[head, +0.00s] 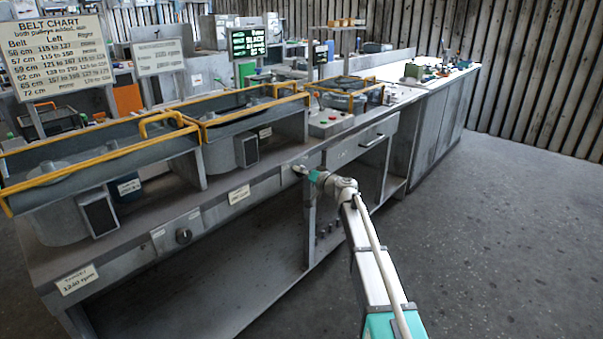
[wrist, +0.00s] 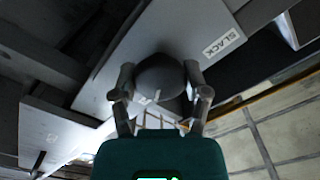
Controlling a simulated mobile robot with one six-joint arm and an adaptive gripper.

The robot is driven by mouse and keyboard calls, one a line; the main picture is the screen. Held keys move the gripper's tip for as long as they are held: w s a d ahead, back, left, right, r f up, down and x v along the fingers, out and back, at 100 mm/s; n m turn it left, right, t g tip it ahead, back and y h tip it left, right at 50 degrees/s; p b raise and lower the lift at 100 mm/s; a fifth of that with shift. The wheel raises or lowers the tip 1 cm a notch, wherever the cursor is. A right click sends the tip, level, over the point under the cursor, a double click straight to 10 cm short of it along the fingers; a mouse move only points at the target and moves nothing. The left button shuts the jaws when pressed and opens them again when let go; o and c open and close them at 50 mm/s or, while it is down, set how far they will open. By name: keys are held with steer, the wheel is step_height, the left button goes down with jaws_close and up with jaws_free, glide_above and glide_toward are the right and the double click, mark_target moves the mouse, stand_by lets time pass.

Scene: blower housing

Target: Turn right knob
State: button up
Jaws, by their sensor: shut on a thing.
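The right knob (wrist: 160,82) is a dark round knob on the bench's front panel in the wrist view, with a small white mark on its face. My gripper (wrist: 160,70) has one finger on each side of it and is shut on it. In the head view my gripper (head: 302,171) is at the bench front, right of centre, and the right knob is hidden there. Another dark knob (head: 184,235) sits on the front panel further left, clear of my gripper.
A label reading SLACK (wrist: 222,44) is on the panel beside the knob. Blower housings with yellow rails (head: 130,148) stand on the long grey bench (head: 130,262). The floor (head: 490,220) at the right is clear.

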steer(key=shift+c, duration=1.3)
steer(key=shift+m, duration=0.4)
steer(key=m, duration=0.3)
steer(key=shift+m, duration=1.8)
steer(key=o, duration=1.2)
steer(key=shift+c, duration=0.2)
